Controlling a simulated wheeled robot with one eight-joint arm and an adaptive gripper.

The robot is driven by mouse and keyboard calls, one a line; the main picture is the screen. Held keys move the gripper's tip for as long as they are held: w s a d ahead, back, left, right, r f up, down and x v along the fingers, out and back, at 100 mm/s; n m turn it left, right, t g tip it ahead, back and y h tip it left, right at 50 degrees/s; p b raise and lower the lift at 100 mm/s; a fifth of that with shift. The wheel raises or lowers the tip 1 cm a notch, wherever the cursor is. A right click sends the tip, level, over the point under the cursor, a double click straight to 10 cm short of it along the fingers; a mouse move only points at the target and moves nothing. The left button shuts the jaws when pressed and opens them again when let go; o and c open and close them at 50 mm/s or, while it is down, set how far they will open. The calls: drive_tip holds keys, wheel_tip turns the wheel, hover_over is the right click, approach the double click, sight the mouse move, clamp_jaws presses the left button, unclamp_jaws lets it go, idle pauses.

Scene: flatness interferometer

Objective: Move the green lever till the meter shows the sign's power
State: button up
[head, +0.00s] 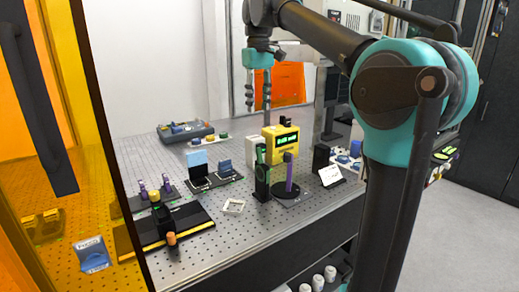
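A green upright piece, likely the green lever (261,153), stands at the top of a slim black mount (262,182) on the optical table. The yellow meter (284,145) stands just behind it, with a lit green display too small to read. A white card, likely the sign (330,175), leans to the right of them; its writing is too small to read. My gripper (258,112) hangs pointing down above the green piece. Its two dark fingers are apart with nothing between them. It looks clear of the lever, though the depth gap is hard to judge.
Blue-topped mounts (198,165) and a black-and-yellow rail (174,228) are to the left. A black block (321,157) stands behind the card. The perforated table front (230,236) is mostly clear.

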sight(259, 149)
wheel_tip(259, 149, down, 16)
drive_tip(key=shift+r, duration=0.1)
idle(0.4)
clamp_jaws()
idle(0.3)
